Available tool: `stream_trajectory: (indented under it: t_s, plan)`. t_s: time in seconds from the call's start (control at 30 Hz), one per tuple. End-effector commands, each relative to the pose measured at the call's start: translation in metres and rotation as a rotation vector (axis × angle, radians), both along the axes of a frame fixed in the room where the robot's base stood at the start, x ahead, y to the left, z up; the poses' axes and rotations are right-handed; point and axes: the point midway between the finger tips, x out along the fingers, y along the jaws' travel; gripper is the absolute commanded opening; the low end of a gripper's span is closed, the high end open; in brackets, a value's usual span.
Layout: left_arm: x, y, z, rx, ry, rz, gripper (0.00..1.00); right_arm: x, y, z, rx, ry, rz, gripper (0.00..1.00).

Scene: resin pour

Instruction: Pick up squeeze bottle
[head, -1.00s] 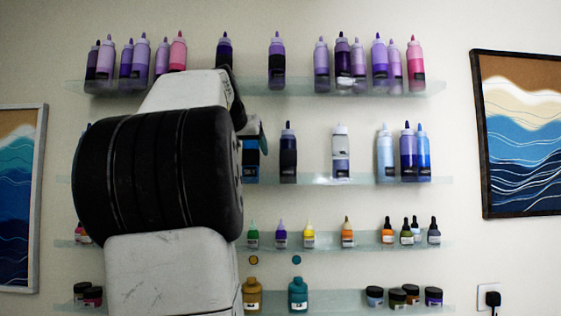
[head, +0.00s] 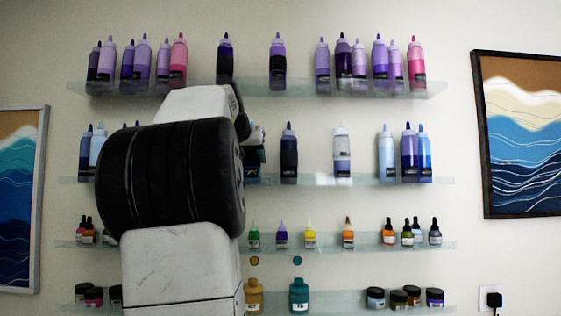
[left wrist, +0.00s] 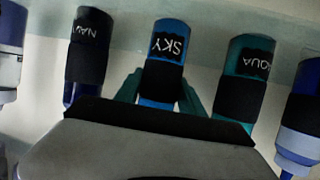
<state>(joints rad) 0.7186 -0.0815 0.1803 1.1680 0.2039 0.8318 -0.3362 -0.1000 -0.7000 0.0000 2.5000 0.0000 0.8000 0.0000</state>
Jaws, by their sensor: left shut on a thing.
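In the left wrist view, which shows the shelf upside down, a blue squeeze bottle labelled SKY (left wrist: 164,85) stands between the two teal fingers of my left gripper (left wrist: 162,97). The fingers lie against its two sides, and the gripper is shut on it. In the head view my left gripper (head: 257,140) reaches to the second shelf, and my arm hides most of it and the held bottle. My right gripper is not in view.
In the left wrist view a NAVY bottle (left wrist: 88,45) and an AQUA bottle (left wrist: 246,80) stand close on either side. The glass second shelf (head: 315,181) holds more bottles. The top shelf (head: 345,88) is above, with small dropper bottles and jars below.

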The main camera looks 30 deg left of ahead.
Motion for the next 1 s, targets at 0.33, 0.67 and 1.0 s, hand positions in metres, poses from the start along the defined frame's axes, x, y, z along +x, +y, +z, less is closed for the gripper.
stream_trajectory:
  t_s: [0.33,0.67,1.0]
  plan:
    - [0.0,0.0,0.011,0.002,-0.001,-0.002,0.0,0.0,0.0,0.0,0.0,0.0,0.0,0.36]
    - [-0.003,-0.002,0.038,0.002,-0.002,0.001,0.0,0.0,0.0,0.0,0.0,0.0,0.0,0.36]
    - [-0.058,-0.038,0.044,0.003,-0.003,-0.001,0.0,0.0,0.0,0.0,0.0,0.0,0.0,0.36]
